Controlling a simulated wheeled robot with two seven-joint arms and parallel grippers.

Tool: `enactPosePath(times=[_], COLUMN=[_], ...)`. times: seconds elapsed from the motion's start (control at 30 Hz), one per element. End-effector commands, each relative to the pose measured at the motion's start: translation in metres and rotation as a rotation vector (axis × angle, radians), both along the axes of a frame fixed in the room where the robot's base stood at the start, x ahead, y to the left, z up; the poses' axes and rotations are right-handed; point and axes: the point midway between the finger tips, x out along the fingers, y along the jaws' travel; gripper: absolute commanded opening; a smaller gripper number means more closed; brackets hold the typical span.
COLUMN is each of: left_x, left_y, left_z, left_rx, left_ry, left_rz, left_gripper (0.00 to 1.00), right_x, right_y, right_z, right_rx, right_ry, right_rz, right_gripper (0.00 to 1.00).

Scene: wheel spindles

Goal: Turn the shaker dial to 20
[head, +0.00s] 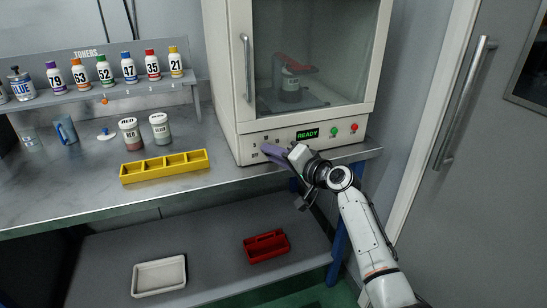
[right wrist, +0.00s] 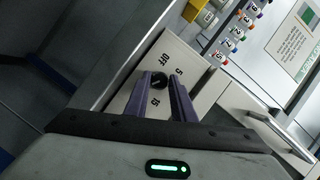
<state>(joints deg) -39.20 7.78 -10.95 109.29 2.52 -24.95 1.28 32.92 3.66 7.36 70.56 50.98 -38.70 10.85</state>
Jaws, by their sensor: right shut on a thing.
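The shaker is the white cabinet (head: 232,90) with a glass door and a green READY display (head: 307,133). Its small black dial (right wrist: 159,82) sits low on the left of the front panel, with OFF and numbers printed around it. The number opposite OFF is hard to read, and where the pointer stands is unclear. My right gripper (head: 266,151) reaches the panel from the right; in the right wrist view its purple fingers (right wrist: 162,88) are shut on the dial, one on each side. The fingers hide the dial in the head view. My left gripper is out of view.
A green and a red button (head: 354,127) sit right of the display. A clamped jar (head: 290,84) stands behind the glass. A yellow rack (head: 165,166), two jars and a blue mug (head: 66,130) stand on the bench left of the shaker. Numbered toner bottles line the shelf.

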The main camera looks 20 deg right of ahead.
Motion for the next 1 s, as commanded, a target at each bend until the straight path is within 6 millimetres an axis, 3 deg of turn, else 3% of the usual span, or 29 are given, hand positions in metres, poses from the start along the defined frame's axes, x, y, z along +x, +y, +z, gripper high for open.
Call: enactPosePath(times=[0.47, 0.5, 0.57, 1.0], left_x=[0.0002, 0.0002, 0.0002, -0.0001], left_y=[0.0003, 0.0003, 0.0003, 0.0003], left_z=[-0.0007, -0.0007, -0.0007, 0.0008], left_rx=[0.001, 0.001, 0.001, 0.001], left_ry=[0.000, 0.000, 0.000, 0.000], left_rz=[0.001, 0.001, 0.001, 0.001], left_gripper=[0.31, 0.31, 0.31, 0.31], right_x=[0.0000, 0.0000, 0.0000, -0.0085], right_y=[0.0011, 0.0011, 0.0011, -0.0034], right_z=[0.0001, 0.0001, 0.0001, 0.0012], right_rx=[0.015, 0.015, 0.015, 0.012], right_ry=[0.001, 0.001, 0.001, 0.001], right_rz=[0.002, 0.002, 0.001, 0.000], right_gripper=[0.00, 0.30, 0.40, 0.41])
